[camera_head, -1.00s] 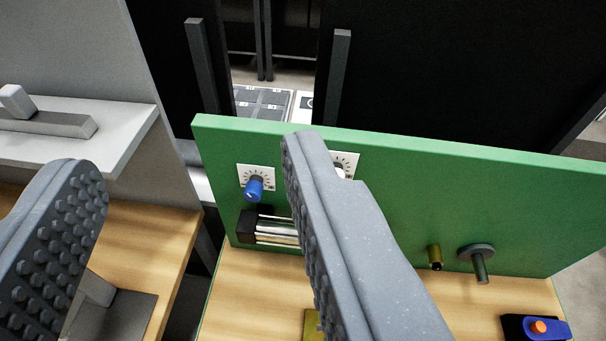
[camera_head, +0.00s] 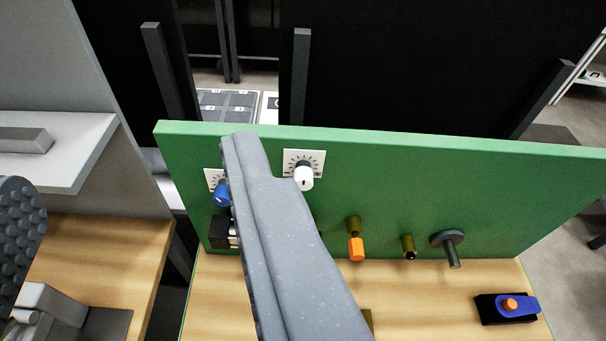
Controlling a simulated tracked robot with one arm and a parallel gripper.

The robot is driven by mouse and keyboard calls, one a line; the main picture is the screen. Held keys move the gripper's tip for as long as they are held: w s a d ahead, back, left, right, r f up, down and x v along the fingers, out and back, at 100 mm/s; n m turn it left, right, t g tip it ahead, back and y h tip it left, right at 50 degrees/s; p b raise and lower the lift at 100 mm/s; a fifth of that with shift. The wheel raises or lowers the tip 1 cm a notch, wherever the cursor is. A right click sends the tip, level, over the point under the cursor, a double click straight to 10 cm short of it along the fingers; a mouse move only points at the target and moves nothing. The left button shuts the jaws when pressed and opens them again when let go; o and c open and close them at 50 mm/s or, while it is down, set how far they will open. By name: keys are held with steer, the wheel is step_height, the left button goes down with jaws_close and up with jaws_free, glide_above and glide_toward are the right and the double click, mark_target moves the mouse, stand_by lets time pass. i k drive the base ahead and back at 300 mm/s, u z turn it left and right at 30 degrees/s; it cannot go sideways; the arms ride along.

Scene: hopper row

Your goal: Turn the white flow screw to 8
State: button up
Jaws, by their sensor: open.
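The white flow screw (camera_head: 304,178) sticks out of a white dial plate (camera_head: 291,160) with dark tick marks, on the upper part of the green panel (camera_head: 450,180). The numbers on the dial are too small to read. My gripper (camera_head: 128,180) is open and empty, its two grey fingers wide apart. The right finger stands in front of the panel, just left of the white screw, and the left finger is at the left edge of the picture. The white screw is outside the jaws, to the right of the right finger.
A blue screw (camera_head: 222,194) on its own dial is partly hidden by my right finger. An orange-tipped fitting (camera_head: 356,248), a brass fitting (camera_head: 408,246) and a grey knob (camera_head: 449,243) stick out lower right. A blue box with an orange button (camera_head: 509,306) sits on the wooden bench.

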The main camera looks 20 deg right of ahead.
mark_target(302, 175)
steer(key=k, duration=0.5)
steer(key=u, duration=1.15)
steer(key=k, duration=0.8)
steer(key=z, duration=1.15)
steer(key=i, duration=1)
